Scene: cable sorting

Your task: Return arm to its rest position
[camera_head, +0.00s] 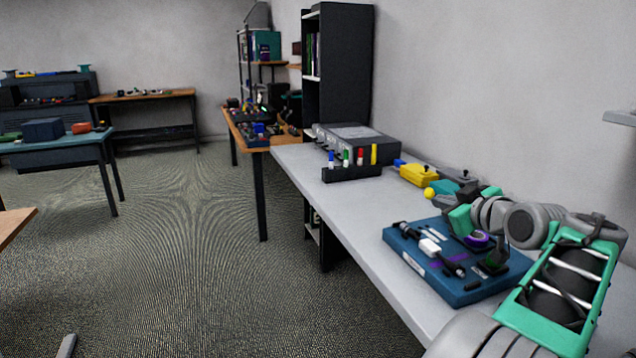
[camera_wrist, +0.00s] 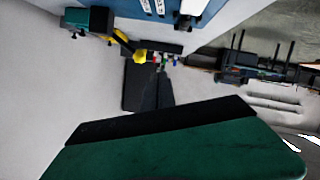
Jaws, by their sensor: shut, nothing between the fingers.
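My arm (camera_head: 560,290) reaches up from the lower right of the head view and is folded over the grey bench (camera_head: 345,225). Its green and grey links bend back toward the wall. The green hand of my gripper (camera_head: 461,217) is above the far edge of a blue board (camera_head: 410,262); its fingertips are hard to make out there. In the wrist view, my gripper (camera_wrist: 175,140) fills the bottom as a dark green and black shape. It is shut and empty. The blue board also shows at the top of the wrist view (camera_wrist: 115,12).
Black and white connectors and a purple ring (camera_head: 478,239) lie on the board. Beyond are a yellow device (camera_head: 419,174), a black rack (camera_head: 352,174) with coloured markers and a grey instrument box (camera_head: 358,142). The wall is close behind the arm. Floor (camera_head: 190,250) left of the bench is clear.

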